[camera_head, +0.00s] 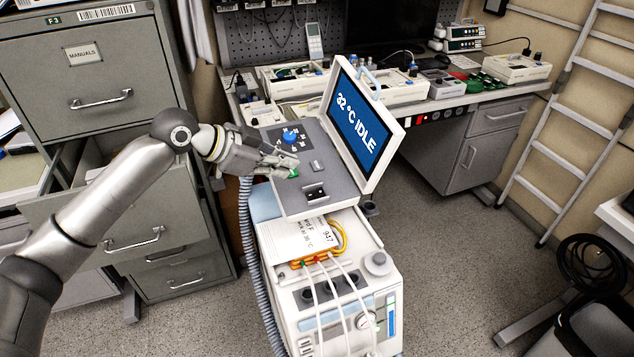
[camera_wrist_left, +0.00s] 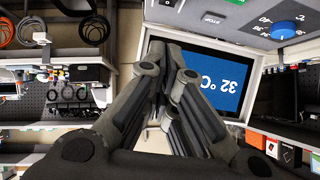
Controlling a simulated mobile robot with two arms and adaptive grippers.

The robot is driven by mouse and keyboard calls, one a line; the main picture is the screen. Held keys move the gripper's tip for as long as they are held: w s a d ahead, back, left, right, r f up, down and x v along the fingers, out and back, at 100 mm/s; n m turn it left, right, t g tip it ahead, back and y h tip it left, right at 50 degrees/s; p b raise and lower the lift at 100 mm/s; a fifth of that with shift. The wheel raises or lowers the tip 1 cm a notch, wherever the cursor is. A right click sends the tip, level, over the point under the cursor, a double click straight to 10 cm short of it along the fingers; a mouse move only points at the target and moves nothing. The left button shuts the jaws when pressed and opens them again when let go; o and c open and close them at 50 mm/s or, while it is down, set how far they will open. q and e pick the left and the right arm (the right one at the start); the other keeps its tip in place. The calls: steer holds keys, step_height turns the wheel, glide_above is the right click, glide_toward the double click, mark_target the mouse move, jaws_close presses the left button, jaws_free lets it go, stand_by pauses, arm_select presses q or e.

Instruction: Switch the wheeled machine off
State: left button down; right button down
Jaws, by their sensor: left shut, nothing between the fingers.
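The wheeled machine (camera_head: 325,255) is a white cart with a grey, sloped control panel (camera_head: 268,190). Its screen (camera_head: 360,125) is lit blue and reads 32 °C IDLE. The panel has a blue knob (camera_head: 290,138), a green button and a black switch (camera_head: 315,192). My left gripper (camera_head: 291,168) is shut and empty over the panel, its tips close to the green button (camera_head: 294,173); contact cannot be told. In the left wrist view, the shut fingers (camera_wrist_left: 165,72) partly cover the screen (camera_wrist_left: 218,82), and the blue knob (camera_wrist_left: 283,30) is at upper right. My right gripper is out of view.
Grey filing cabinets (camera_head: 95,65) with an open drawer stand left. A workbench (camera_head: 440,97) with several devices is behind. Papers and cables lie on the cart. Floor right of it is clear.

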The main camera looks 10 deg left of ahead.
arm_select(q)
steer(key=p, duration=0.3)
glide_above(317, 194)
steer(key=f, duration=0.3)
steer(key=s+f, duration=0.1)
steer(key=f, duration=0.1)
steer(key=shift+d, duration=0.1)
steer(key=f, duration=0.2)
steer(key=shift+w+f, duration=0.3)
steer(key=shift+f, duration=0.1)
steer(key=shift+w+f, duration=0.15)
steer(key=shift+f, duration=0.6)
